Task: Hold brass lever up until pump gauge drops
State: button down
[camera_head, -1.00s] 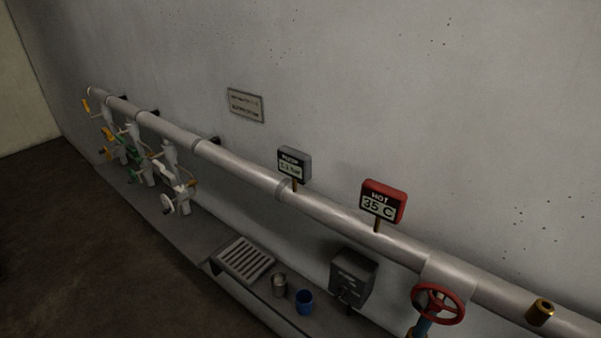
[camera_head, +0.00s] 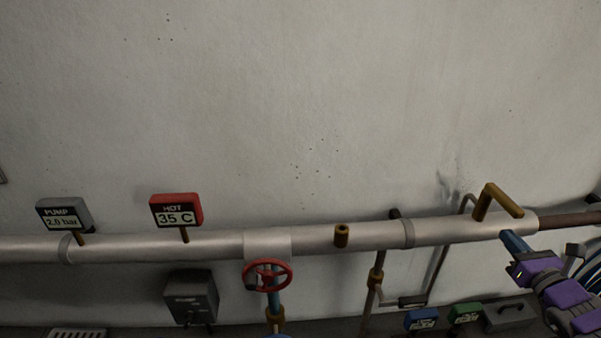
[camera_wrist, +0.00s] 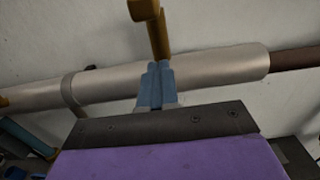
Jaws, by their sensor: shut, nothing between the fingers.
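The brass lever (camera_head: 497,198) stands near the right end of the pale pipe, its arm raised above the pipe and angled to the right. It also shows at the top of the wrist view (camera_wrist: 158,28). My gripper (camera_head: 508,238) is shut and empty, with its blue fingers just below the lever's arm. In the wrist view my fingertips (camera_wrist: 160,66) point up toward the lever's lower end; I cannot tell whether they touch it. The pump gauge (camera_head: 63,215) at the far left reads 2.0 bar.
The pipe (camera_head: 350,238) runs along the wall. A red gauge (camera_head: 176,211) reads 35 C. A red handwheel (camera_head: 268,275), a brass stub (camera_head: 341,236), a grey box (camera_head: 191,297), and blue (camera_head: 421,320) and green (camera_head: 465,313) boxes are nearby. The wall above is clear.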

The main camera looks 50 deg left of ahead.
jog(key=v, duration=0.5)
jog(key=shift+s+d, duration=0.2)
jog(key=shift+d, duration=0.05)
dwell(0.5)
